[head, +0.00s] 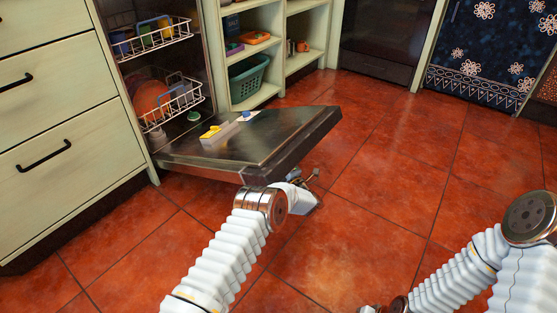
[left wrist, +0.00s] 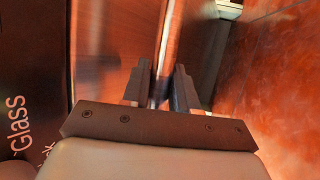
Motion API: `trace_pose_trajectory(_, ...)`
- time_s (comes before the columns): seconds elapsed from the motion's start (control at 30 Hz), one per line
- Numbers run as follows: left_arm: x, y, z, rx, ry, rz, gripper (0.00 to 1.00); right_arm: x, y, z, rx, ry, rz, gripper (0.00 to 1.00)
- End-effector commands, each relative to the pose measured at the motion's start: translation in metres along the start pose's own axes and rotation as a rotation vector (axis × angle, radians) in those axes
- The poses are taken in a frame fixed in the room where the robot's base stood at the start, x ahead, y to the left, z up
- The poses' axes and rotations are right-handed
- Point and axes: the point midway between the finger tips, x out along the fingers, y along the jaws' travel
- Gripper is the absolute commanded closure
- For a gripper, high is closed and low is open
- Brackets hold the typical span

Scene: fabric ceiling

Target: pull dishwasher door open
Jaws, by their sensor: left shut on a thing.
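The dishwasher door (head: 262,133) is swung down and lies nearly level, well out from the cabinet front.
Wire racks (head: 150,38) with dishes are inside the dishwasher. A grey dispenser with a yellow part (head: 219,132) is on the door's inner face. Drawers (head: 53,110) stand at left, and open shelves with a teal basket (head: 248,78) behind. The red tile floor (head: 390,180) is clear at right.

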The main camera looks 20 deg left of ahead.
Motion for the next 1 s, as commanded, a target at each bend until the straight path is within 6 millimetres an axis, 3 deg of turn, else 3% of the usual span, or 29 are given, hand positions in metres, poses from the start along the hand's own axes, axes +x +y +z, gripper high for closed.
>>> trace_pose_trajectory(0.07,0.000,-0.003,-0.003,0.004,0.009,-0.004,1.00,0.000,0.000,0.000,0.000,0.000,0.000,0.57)
trace_pose_trajectory(0.1,0.000,-0.003,-0.003,0.004,0.009,-0.004,0.71,0.000,0.000,0.000,0.000,0.000,0.000,0.57)
trace_pose_trajectory(0.23,0.000,-0.002,-0.003,0.003,0.007,-0.003,0.52,0.000,0.000,0.000,0.000,0.000,0.000,0.57)
trace_pose_trajectory(0.5,-0.001,-0.001,-0.001,0.002,0.004,-0.002,0.52,0.000,0.000,0.000,0.000,0.000,0.000,0.57)
trace_pose_trajectory(0.63,-0.011,0.000,0.000,0.003,0.001,-0.004,0.52,-0.003,-0.001,0.000,0.000,0.000,0.000,0.57)
trace_pose_trajectory(1.0,-0.096,0.000,0.000,0.005,0.000,-0.004,0.52,-0.018,-0.007,0.000,-0.001,-0.004,0.000,0.57)
